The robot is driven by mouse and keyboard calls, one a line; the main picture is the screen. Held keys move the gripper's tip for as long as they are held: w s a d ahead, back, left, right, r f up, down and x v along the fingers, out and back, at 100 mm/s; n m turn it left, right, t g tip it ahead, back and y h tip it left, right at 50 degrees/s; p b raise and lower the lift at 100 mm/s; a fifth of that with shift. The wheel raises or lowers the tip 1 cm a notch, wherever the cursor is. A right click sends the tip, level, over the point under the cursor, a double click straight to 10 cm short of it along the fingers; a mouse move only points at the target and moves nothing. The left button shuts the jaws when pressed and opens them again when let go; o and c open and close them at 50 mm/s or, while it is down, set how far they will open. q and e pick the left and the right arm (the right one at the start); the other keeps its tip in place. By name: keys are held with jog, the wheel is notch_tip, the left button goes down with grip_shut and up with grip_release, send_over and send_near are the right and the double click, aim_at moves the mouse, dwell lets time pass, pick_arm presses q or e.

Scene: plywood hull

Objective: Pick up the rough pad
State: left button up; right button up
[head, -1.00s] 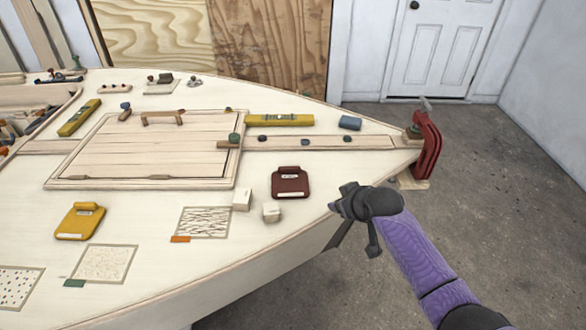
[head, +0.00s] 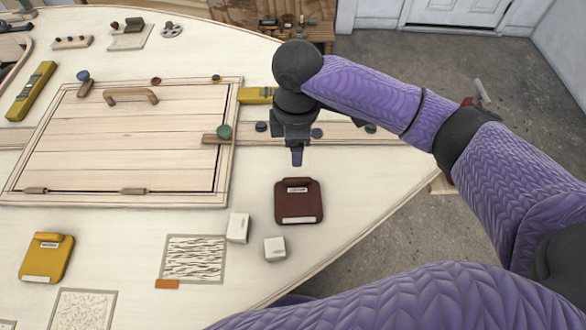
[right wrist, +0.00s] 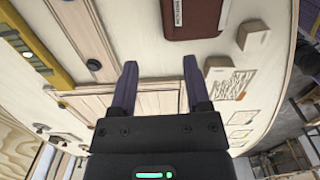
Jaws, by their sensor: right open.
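A dark red pad (head: 299,202) with a raised block and a pale label lies flat on the pale deck, right of centre. A yellow pad (head: 46,258) of like shape lies at the lower left. The label lettering is too small to read, so I cannot tell which is the rough pad. My right gripper (head: 297,157) is above the deck, just beyond the red pad, apart from it. In the right wrist view, its two fingers (right wrist: 159,82) are spread and empty, with the red pad (right wrist: 192,18) ahead at the top edge. My left gripper is out of view.
Two white blocks (head: 238,228) (head: 275,248) sit just in front of the red pad. A streaked test patch (head: 194,259) with an orange tab lies left of them. A framed wooden hatch (head: 125,140) fills the left. The hull edge drops off at right.

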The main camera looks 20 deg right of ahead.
aim_at(299, 179)
jog(key=f+b, duration=0.1)
jog(key=f, duration=0.2)
jog(key=s+f+b, duration=0.1)
jog(key=f+b, duration=0.1)
jog(key=f, duration=0.1)
jog(key=f+b, duration=0.1)
jog(key=f, duration=0.2)
jog(key=shift+s+d+f, duration=0.2)
jog(key=shift+f, duration=0.3)
jog(key=shift+r, duration=0.15)
jog(key=shift+c, duration=0.5)
jog(key=c, duration=0.7)
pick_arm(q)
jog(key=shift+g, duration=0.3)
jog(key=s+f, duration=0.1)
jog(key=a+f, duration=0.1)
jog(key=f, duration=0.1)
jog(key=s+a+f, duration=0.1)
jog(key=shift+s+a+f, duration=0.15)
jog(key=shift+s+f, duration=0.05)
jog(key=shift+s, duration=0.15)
pick_arm(e)
grip_shut()
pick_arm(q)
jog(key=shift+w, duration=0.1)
